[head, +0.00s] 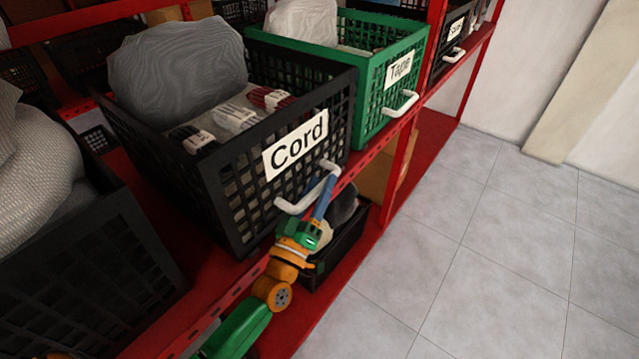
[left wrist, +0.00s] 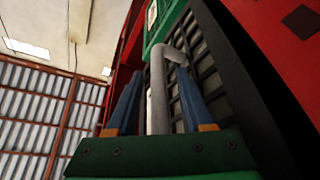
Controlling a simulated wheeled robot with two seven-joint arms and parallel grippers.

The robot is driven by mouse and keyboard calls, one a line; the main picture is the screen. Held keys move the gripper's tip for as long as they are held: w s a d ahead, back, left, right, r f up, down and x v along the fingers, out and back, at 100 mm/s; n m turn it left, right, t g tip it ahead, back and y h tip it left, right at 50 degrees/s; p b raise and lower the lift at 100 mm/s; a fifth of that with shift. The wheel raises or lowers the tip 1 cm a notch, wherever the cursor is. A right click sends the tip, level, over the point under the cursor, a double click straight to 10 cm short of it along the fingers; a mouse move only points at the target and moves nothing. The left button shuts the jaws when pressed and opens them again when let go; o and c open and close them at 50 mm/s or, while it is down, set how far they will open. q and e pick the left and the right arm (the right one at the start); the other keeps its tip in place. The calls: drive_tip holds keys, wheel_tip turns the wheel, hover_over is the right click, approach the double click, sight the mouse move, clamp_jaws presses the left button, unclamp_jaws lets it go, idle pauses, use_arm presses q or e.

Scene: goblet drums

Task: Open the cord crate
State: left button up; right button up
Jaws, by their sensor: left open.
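The cord crate (head: 230,185) is a black lattice crate with a white "Cord" label (head: 295,146). It sits on a red shelf, with a white handle (head: 307,192) on its front. It holds a large grey wrapped bundle (head: 178,68) and several bundles of cord. My left gripper (head: 325,196) is open at the handle. In the left wrist view the handle (left wrist: 157,100) stands between the two blue fingers of my left gripper (left wrist: 157,103), and I cannot tell if either touches it. My right gripper is not in view.
A green "Tape" crate (head: 372,101) stands to the right on the same red shelf (head: 190,265). Another black crate (head: 90,285) is at the left. A lower black bin (head: 340,248) sits beneath the cord crate. The tiled floor (head: 480,260) in front is clear.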

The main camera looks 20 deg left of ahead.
use_arm(q)
clamp_jaws()
idle(1.5)
